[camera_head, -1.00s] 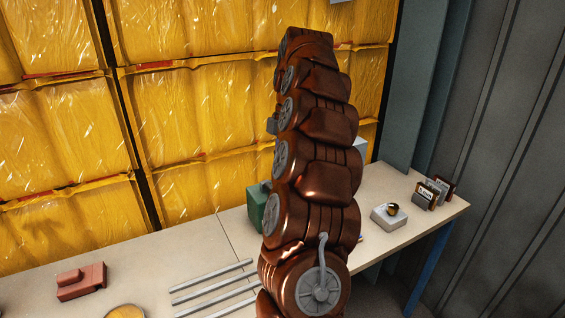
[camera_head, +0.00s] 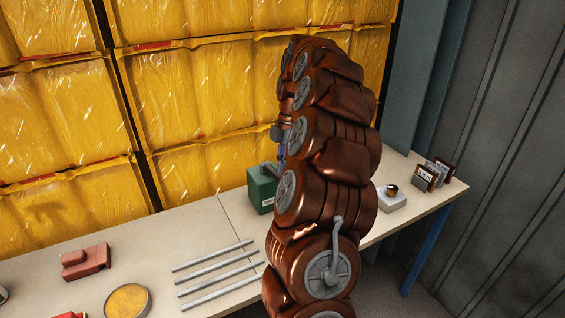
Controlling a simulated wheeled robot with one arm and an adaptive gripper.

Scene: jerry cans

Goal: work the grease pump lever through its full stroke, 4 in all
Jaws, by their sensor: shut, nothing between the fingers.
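The grease pump appears to be the green box (camera_head: 261,188) with a pale label, standing on the bench beside my arm. A small grey part shows at its top; I cannot make out the lever's shape or angle. My gripper (camera_head: 282,151) is mostly hidden behind my brown arm. Only a narrow bluish-grey part of it shows, above the green box's right side. It is shut with nothing in it. Whether it touches the lever cannot be seen.
Several grey rods (camera_head: 218,277) lie on the bench (camera_head: 180,235). A reddish block (camera_head: 87,262) and a round yellow-topped dish (camera_head: 127,301) lie at left. Yellow wrapped stacks (camera_head: 200,100) rise behind.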

